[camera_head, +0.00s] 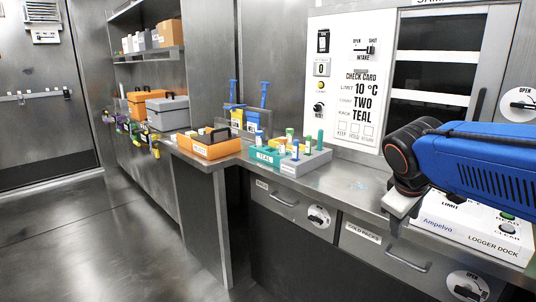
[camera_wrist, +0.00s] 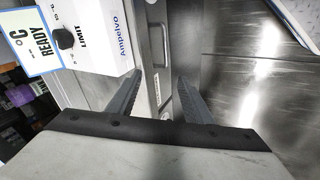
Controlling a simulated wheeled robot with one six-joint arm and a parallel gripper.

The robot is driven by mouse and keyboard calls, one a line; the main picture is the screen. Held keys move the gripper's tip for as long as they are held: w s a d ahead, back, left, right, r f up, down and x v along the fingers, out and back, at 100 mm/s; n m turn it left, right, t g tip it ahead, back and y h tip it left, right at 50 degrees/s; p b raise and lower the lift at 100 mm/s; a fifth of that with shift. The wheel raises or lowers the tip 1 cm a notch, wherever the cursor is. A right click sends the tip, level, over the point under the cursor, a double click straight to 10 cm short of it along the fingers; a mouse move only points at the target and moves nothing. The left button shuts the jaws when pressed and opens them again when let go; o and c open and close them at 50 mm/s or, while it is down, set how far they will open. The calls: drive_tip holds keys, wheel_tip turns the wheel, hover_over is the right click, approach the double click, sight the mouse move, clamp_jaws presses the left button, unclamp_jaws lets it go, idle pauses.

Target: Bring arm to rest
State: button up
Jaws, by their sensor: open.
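My arm's blue link (camera_head: 480,160) reaches in from the right over the counter. My gripper (camera_head: 395,226) hangs at its end, at the counter's front edge, beside the white logger dock (camera_head: 478,225). In the wrist view my gripper (camera_wrist: 158,82) has its two dark fingers apart, with nothing between them. Past the fingers lies a metal surface with a handle; the white logger dock (camera_wrist: 100,35) shows at the upper left, apart from the fingers.
A teal rack (camera_head: 265,156) and a grey rack (camera_head: 305,160) with several coloured vials stand on the counter. An orange tray (camera_head: 208,148) sits left of them. Drawers with handles (camera_head: 408,258) are below. The counter between racks and gripper is mostly clear; the floor (camera_head: 90,240) is open.

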drive_tip(key=s+a+f+m+y, duration=0.2)
drive_tip(key=s+f, duration=0.3)
drive_tip(key=s, duration=0.3)
drive_tip(key=s+a+f+m+y, duration=0.1)
drive_tip(key=s+a+f+m, duration=0.1)
drive_tip(key=s+f+m, duration=0.2)
drive_tip(key=shift+s+f+y, duration=0.4)
drive_tip(key=shift+s+f, duration=0.6)
drive_tip(key=shift+s, duration=1.1)
